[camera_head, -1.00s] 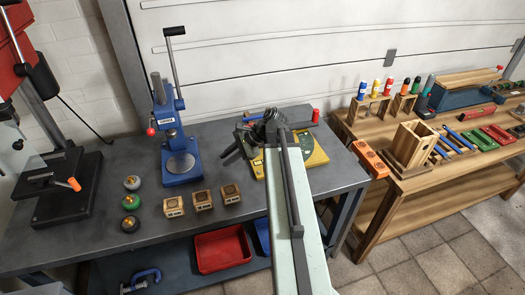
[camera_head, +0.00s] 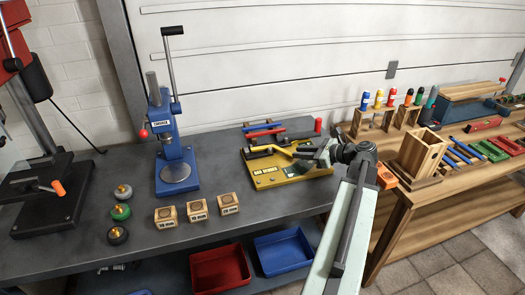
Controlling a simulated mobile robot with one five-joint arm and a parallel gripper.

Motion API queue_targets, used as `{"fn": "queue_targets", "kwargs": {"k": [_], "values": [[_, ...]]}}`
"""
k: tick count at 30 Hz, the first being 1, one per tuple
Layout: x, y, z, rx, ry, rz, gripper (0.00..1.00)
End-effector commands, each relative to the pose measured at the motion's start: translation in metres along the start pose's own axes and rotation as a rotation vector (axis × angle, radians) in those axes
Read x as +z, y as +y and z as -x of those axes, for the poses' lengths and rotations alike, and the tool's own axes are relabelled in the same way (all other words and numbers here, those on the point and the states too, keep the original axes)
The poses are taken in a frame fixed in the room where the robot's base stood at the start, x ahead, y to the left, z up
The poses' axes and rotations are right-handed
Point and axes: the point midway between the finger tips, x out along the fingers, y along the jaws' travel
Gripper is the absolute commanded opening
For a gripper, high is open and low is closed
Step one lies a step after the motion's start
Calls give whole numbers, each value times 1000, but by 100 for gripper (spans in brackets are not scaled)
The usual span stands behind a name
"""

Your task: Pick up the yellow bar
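A yellow tool (camera_head: 262,179) with a labelled front edge, seemingly a bar bender, lies on the grey bench. A slim yellow bar-like piece (camera_head: 296,144) shows at its top, beside my gripper; I cannot tell whether it is a loose bar or part of the tool. A red bar (camera_head: 265,132) and a blue bar (camera_head: 263,126) lie behind the tool. My gripper (camera_head: 310,153) is over the right part of the yellow tool, pointing left. Its fingertips are small and unclear, so whether it is open or touches the yellow piece cannot be told. My arm hides the bench's right end.
A blue press (camera_head: 174,155) stands left, with several knobs and wooden blocks (camera_head: 197,209) before it. A red cylinder (camera_head: 318,124) stands right of the bars. Red (camera_head: 219,270) and blue (camera_head: 284,250) trays sit below. A wooden bench (camera_head: 430,195) with racks is at right.

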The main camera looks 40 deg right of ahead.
Motion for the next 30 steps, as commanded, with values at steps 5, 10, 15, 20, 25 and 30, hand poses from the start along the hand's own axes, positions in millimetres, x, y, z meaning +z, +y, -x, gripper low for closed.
{"fn": "queue_targets", "kwargs": {"k": [5,10,15,20,25,30], "values": [[-3,1,-29,3,0,2,19],[-1,0,-49,2,1,1,19],[0,0,-48,0,1,1,19],[0,0,-48,0,1,1,0],[0,0,-48,0,1,1,0],[4,-1,-46,0,1,1,0]]}}
